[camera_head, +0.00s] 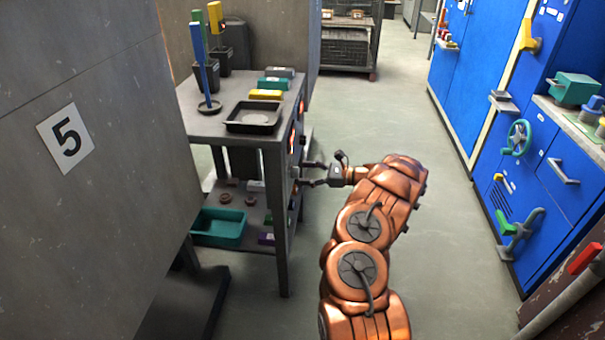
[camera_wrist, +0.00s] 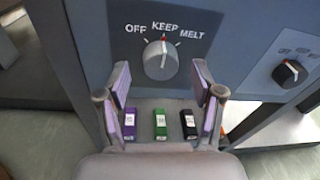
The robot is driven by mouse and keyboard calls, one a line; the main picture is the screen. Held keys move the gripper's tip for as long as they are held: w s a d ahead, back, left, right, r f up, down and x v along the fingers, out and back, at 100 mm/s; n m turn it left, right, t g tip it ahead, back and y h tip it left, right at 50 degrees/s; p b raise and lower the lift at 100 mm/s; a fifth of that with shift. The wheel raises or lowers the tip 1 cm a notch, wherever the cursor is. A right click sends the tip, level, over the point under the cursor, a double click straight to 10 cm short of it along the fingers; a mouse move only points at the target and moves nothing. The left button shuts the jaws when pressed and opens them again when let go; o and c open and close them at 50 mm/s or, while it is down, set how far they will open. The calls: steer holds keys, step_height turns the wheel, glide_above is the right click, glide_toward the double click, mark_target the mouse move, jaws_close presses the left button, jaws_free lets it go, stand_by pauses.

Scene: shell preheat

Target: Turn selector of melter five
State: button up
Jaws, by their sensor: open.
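A light grey selector knob (camera_wrist: 160,60) sits on a dark panel (camera_wrist: 95,45) marked OFF, KEEP and MELT in the wrist view. Its red mark points up, at KEEP. My gripper (camera_wrist: 161,72) is open, with one purple-padded finger on each side of the knob and a little below it. I cannot tell whether the fingers touch the panel. In the head view my gripper (camera_head: 304,173) faces the right side of a grey bench (camera_head: 222,139); the knob is not clear there. A number 5 plate (camera_head: 65,145) is on the grey wall at left.
A second, black knob (camera_wrist: 289,73) is on a panel to the right in the wrist view. Purple, green (camera_wrist: 160,124) and black labelled blocks lie below the knob. A black tray (camera_head: 253,117) is on the bench. Open floor (camera_head: 420,170) separates it from blue cabinets (camera_head: 515,180).

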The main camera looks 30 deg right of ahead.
steer(key=f+v, duration=0.1)
steer(key=v, duration=0.9)
steer(key=shift+r, duration=0.45)
steer(key=shift+s+d, duration=0.1)
steer(key=shift+d, duration=0.05)
